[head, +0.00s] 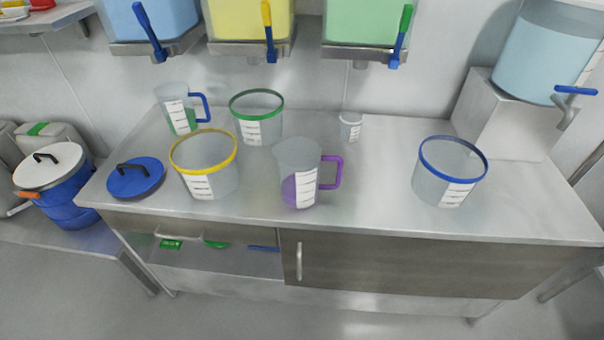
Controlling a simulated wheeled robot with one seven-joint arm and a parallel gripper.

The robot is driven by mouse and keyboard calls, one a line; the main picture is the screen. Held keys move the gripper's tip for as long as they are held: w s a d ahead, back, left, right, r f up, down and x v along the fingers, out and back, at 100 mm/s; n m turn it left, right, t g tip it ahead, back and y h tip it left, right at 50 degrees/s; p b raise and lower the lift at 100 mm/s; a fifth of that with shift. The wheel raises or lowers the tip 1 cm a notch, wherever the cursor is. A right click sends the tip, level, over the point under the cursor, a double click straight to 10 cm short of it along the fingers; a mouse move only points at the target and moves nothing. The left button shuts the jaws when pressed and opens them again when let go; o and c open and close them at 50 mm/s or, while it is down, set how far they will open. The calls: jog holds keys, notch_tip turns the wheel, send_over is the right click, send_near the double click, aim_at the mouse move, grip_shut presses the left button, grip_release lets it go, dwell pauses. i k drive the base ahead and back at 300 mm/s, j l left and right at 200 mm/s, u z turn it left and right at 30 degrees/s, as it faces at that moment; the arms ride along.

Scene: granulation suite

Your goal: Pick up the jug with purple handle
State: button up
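The jug with the purple handle (299,174) stands upright near the front middle of the steel counter (370,205) in the head view. It is clear, with a white graduated label on its front and purple at the lower left of its body. Its purple handle (337,172) points right. My gripper is not in view.
A yellow-rimmed tub (206,168) stands left of the jug and a green-rimmed tub (256,123) behind. A blue-handled jug (179,112), small cup (350,129), blue-rimmed tub (449,178) and blue lid (136,178) share the counter. Dispensers (365,22) hang above.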

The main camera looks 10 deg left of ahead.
aim_at(299, 160)
jog(key=i+l, duration=0.35)
jog(key=u, duration=0.4)
jog(key=l+u, duration=0.15)
jog(key=u, duration=0.3)
jog(key=i+l+u, duration=0.1)
jog(key=u, duration=0.7)
